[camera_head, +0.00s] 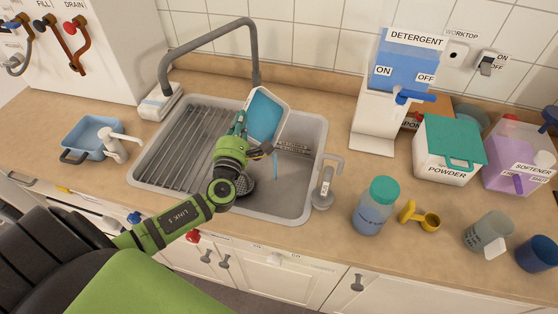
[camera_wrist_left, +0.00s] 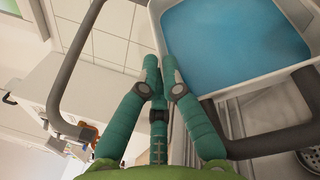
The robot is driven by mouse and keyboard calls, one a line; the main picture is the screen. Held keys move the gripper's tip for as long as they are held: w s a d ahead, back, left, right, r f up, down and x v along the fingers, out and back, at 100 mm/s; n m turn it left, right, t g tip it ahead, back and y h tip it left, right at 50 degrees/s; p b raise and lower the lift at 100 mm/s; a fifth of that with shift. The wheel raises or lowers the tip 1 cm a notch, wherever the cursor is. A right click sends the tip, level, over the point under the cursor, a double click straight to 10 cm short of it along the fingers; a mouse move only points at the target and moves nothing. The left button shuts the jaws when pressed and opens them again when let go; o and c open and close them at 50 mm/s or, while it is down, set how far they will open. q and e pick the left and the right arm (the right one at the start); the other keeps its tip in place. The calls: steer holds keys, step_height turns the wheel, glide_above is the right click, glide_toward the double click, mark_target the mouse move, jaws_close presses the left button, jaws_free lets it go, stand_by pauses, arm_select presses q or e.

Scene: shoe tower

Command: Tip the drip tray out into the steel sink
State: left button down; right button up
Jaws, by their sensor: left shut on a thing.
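The drip tray (camera_head: 287,112) is a white shallow tray with blue liquid (camera_head: 263,118) in it. It is held tilted above the steel sink (camera_head: 312,150), and a thin blue stream (camera_head: 275,167) falls from its lower edge into the basin. My left gripper (camera_head: 240,125) is shut at the tray's left side. In the left wrist view the gripper's green fingers (camera_wrist_left: 160,78) meet beside the tray's pale wall (camera_wrist_left: 262,78); the exact grip point is partly hidden. Blue liquid still covers the tray floor in that view. My right gripper is not in view.
A grey arched tap (camera_head: 205,38) stands behind the sink, close to the tray. A ribbed drainer (camera_head: 175,150) fills the sink's left part. A blue tub (camera_head: 92,132) stands left; a detergent dispenser (camera_head: 375,115) and a green-capped bottle (camera_head: 370,215) stand right.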

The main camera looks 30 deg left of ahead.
arm_select(q)
steer(key=shift+s+d+r, duration=0.1)
steer(key=shift+d+r, duration=0.15)
steer(key=shift+d, duration=0.35)
steer(key=shift+a+m+t+b, duration=0.25)
steer(key=shift+m+t+b, duration=0.05)
steer(key=shift+b, duration=0.05)
steer(key=shift+s+d+r, duration=0.1)
steer(key=shift+d+r, duration=0.05)
steer(key=shift+d, duration=0.15)
steer(key=shift+d+r+m+b, duration=0.1)
steer(key=shift+d+m+b, duration=0.2)
steer(key=shift+b, duration=0.05)
steer(key=shift+a, duration=0.25)
steer(key=shift+s+d+r+m+t+b, duration=0.1)
steer(key=shift+d+r+m+t+b, duration=0.15)
steer(key=shift+d, duration=0.2)
steer(key=shift+d+m, duration=0.15)
steer(key=shift+m, duration=0.1)
steer(key=shift+a+b, duration=0.25)
steer(key=shift+b, duration=0.05)
steer(key=shift+d+t, duration=0.1)
steer(key=shift+t, duration=0.15)
